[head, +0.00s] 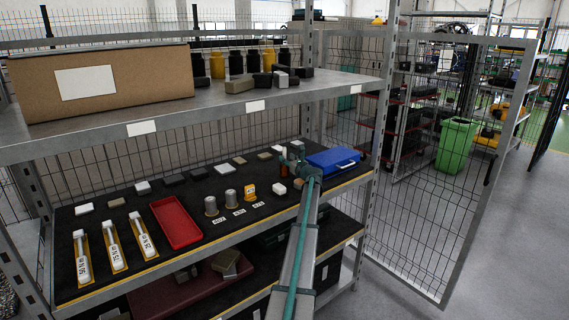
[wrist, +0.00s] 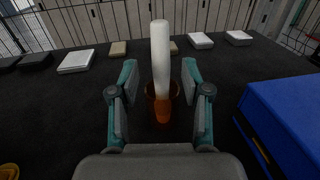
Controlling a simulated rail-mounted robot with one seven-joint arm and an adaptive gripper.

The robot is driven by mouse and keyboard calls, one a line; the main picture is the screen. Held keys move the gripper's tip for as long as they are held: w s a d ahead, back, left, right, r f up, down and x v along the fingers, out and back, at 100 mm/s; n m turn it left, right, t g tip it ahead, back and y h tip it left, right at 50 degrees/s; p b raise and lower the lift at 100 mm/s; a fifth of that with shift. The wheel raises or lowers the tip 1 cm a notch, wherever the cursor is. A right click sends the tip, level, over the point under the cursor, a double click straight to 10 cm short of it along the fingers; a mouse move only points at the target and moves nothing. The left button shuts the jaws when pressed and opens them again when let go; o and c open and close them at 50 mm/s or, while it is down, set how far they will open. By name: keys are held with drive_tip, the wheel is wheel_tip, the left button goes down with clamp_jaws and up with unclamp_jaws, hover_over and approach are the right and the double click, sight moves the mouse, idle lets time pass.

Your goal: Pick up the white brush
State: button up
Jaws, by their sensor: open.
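A white brush (wrist: 160,50) stands upright in an amber cup (wrist: 151,105) in the wrist view. Its upper part is white and its lower part is orange, partly inside the cup. My gripper (wrist: 160,82) is open, with one finger on each side of the brush and a gap on both sides. In the head view my gripper (head: 295,163) is over the right part of the middle shelf. The amber cup shows there as a small brown patch (head: 284,171), mostly hidden by my gripper.
A blue case (head: 332,160) lies close to the right of my gripper. Small white and dark blocks stand behind the cup. A red tray (head: 175,222), grey cylinders (head: 231,197) and white labelled tools (head: 114,245) lie to the left. The upper shelf (head: 220,105) is overhead.

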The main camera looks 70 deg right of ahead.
sight(285, 156)
drive_tip(key=x, duration=0.1)
drive_tip(key=p+x, duration=0.1)
drive_tip(key=x, duration=0.1)
drive_tip(key=shift+s+d+r, duration=0.1)
drive_tip(key=shift+s+r, duration=0.05)
drive_tip(key=shift+r, duration=0.05)
drive_tip(key=shift+w+d+f, duration=0.1)
drive_tip(key=shift+w+d, duration=0.15)
drive_tip(key=shift+w, duration=0.15)
clamp_jaws()
